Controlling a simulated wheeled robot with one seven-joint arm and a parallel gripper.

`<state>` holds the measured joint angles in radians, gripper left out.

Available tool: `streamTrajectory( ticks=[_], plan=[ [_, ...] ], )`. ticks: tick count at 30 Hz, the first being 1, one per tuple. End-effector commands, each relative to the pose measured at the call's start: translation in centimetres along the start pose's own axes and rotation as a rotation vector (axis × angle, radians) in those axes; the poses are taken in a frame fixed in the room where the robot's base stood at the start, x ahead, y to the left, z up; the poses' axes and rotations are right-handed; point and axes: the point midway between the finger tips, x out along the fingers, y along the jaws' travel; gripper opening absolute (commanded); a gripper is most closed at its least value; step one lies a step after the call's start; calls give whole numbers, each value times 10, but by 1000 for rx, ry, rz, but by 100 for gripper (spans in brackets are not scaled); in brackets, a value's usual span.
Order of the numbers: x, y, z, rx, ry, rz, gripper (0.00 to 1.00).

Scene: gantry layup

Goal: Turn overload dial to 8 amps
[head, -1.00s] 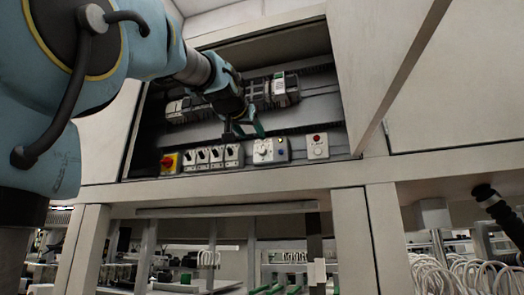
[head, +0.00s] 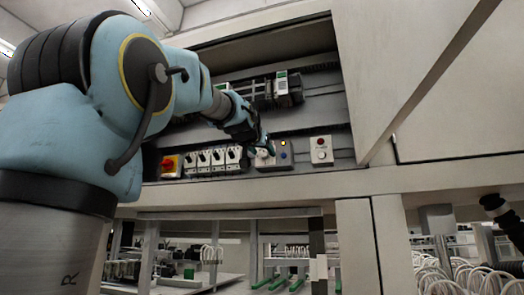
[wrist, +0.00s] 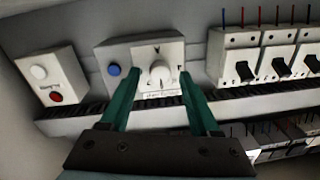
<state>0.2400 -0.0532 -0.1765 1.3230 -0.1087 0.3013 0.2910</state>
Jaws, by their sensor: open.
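The overload dial is a round white knob (wrist: 160,73) on a pale grey box with a printed label under it, in the middle of the wrist view. In the head view the dial (head: 264,158) is partly covered by my gripper. My gripper (wrist: 155,78) is open, with its two teal fingers to either side of the dial in the picture. I cannot tell whether the fingers touch it. In the head view my gripper (head: 264,146) is right at the dial's box. The marks around the dial are too small to read.
A blue button (wrist: 114,70) sits beside the dial. A box with a white and a red button (head: 321,150), several black-lever breakers (head: 218,158) and a red-and-yellow switch (head: 170,164) share the row. An open cabinet door (head: 400,70) hangs at the right.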

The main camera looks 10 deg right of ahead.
Motion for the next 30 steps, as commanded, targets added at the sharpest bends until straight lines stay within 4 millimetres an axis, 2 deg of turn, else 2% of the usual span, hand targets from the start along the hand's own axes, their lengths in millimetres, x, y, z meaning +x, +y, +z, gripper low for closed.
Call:
streamTrajectory(
  ticks=[2,17,30],
  plan=[
    [0,0,0,0,0,0,56],
    [0,0,0,0,0,0,0],
    [0,0,1,18,1,0,0]
  ],
)
